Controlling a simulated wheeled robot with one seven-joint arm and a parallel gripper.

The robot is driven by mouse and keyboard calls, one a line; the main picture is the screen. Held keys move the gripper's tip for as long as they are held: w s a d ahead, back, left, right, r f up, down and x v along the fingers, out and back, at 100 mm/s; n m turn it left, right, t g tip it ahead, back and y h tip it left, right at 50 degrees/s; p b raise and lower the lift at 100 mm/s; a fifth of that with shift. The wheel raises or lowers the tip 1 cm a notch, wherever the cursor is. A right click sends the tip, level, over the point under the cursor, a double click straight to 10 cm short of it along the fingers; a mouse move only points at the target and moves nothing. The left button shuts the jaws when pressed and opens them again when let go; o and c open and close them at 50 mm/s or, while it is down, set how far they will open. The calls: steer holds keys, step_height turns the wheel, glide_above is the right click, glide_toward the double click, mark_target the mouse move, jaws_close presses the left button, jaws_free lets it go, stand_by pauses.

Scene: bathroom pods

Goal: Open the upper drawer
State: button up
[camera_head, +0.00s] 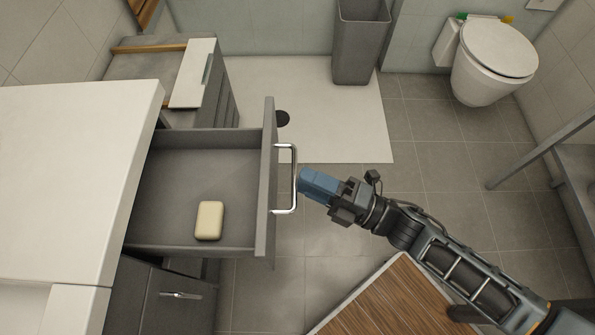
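The upper drawer (188,160) is pulled well out of the grey cabinet under the white countertop (75,180). Its inside shows from above, and a cream bar of soap (209,220) lies in it near the front. The drawer's grey front panel (267,215) carries a silver bar handle (295,165). My gripper (302,183) is just right of the handle, with its blue fingers pointing left at the bar. I cannot tell whether it touches the handle or whether the fingers are apart.
Below is a dark cabinet front with a small handle (180,295). A second grey drawer unit (190,75) stands behind. A grey bin (360,45) and a toilet (493,62) are at the back. A wooden-topped piece (390,300) is at the lower middle. Tiled floor lies between.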

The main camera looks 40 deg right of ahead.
steer(key=shift+b+v, duration=0.3)
steer(key=shift+v, duration=1.9)
